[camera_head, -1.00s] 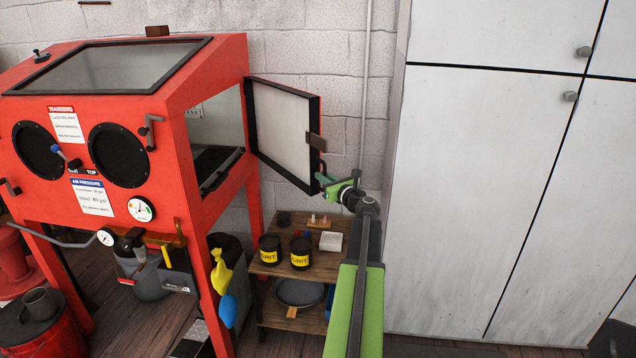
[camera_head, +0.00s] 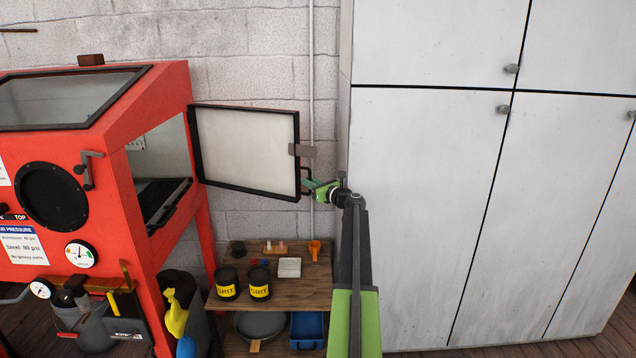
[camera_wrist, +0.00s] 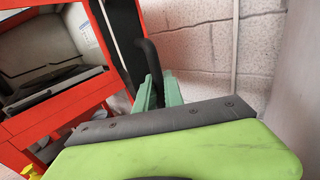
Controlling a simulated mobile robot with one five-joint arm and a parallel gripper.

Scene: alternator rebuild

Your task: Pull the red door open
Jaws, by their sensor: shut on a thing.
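The red blasting cabinet (camera_head: 125,187) stands at the left of the head view. Its side door (camera_head: 247,150) is swung wide open to the right, hinged at the cabinet's side opening (camera_head: 160,165). The door's inner face is pale with a black frame. A black handle (camera_head: 305,182) sits at the door's free edge. My gripper (camera_head: 311,186) is at this handle. In the wrist view my gripper's green fingers (camera_wrist: 157,92) are closed around the black handle (camera_wrist: 152,60). The door's outer face is hidden in the head view.
A wooden shelf (camera_head: 300,295) with black grit cans (camera_head: 228,283), an orange cup (camera_head: 315,248) and a blue tray (camera_head: 307,330) stands below the door. Tall grey cabinets (camera_head: 430,200) stand close to the right of my arm. A block wall (camera_head: 250,50) is behind.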

